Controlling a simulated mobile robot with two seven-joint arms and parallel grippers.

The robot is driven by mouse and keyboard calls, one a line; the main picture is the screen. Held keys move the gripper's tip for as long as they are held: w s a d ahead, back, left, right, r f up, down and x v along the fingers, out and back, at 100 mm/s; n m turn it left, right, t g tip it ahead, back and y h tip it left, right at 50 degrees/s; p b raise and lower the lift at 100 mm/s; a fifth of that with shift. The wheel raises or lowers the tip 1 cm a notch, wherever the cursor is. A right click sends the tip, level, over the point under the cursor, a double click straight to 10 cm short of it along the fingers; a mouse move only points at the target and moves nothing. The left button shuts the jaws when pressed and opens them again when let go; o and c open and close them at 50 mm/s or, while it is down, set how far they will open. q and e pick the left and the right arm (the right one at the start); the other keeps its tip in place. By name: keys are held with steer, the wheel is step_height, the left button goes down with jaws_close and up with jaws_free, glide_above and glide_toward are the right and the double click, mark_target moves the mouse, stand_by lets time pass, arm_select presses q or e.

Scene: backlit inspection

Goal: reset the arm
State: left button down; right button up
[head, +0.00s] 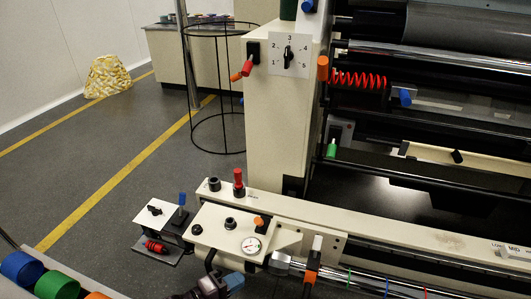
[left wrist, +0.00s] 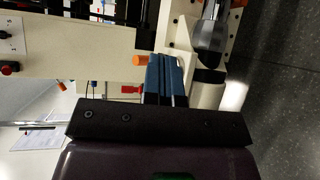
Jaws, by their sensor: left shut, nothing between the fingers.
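My left gripper (head: 232,280) is low in the head view, at the bottom edge, just in front of the cream panel with the round gauge (head: 251,245). Its blue fingers are together with nothing between them. In the left wrist view the shut fingers (left wrist: 166,68) point up the picture toward the cream machine parts, near an orange knob (left wrist: 141,60) and a red part (left wrist: 131,89). I cannot tell whether the fingertips touch anything. My right gripper is in neither view.
The machine has a numbered dial (head: 288,53), a red coiled cord (head: 358,80) and a chrome bar (head: 345,278). A red-topped knob (head: 238,182) stands on the rail. A black wire stand (head: 216,90) and yellow-patterned bag (head: 107,75) are behind. Grey floor (head: 60,160) is open at left.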

arm_select(q)
steer(key=w+a+m+y, duration=0.1)
steer(key=w+a+y, duration=0.1)
steer(key=a, duration=1.2)
steer(key=s+a+m+g+y, duration=0.1)
steer(key=s+a+m+y, duration=0.15)
steer(key=s+m, duration=0.45)
steer(key=s+a+m+y, duration=0.15)
steer(key=s+a, duration=0.25)
steer(key=s, duration=0.6)
steer(key=s+a+m+g+y, duration=0.1)
steer(key=s+a+m, duration=0.3)
steer(key=s, duration=0.5)
steer(key=s+a+r+m+y, duration=0.3)
steer(key=s+a+r+m, duration=0.1)
steer(key=s+r+m, duration=0.35)
steer(key=d+f+n+t+y, duration=0.2)
steer(key=d+n, duration=0.7)
step_height(320, 180, up, 10)
steer(key=n+t+p, duration=0.1)
steer(key=n+p, duration=0.1)
steer(key=p, duration=1.2)
steer(key=shift+w+a+y+p, duration=0.3)
steer(key=shift+a, duration=0.05)
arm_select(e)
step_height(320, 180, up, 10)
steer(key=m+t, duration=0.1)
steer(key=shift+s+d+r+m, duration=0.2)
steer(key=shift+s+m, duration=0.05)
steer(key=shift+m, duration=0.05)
